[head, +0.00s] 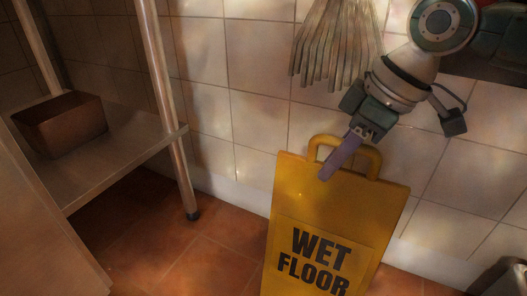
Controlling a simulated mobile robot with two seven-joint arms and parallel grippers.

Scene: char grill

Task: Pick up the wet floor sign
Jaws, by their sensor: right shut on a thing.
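The yellow wet floor sign (290,212) is at the lower middle of the head view, with "WET FLOOR" in dark letters and a looped handle at its top. Its lower part is cut off by the frame, so I cannot tell whether it touches the floor. My right gripper (335,165) comes down from the upper right, its purple fingers at the left part of the handle and the top edge of the sign. It is shut on the sign. My left gripper is not in view.
A metal shelf (120,160) with a brown box (62,124) on it stands at the left. A mop head (335,45) hangs against the tiled wall behind the sign. Bare red floor tiles (195,262) show between shelf and sign. A dark object (497,276) is at the lower right corner.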

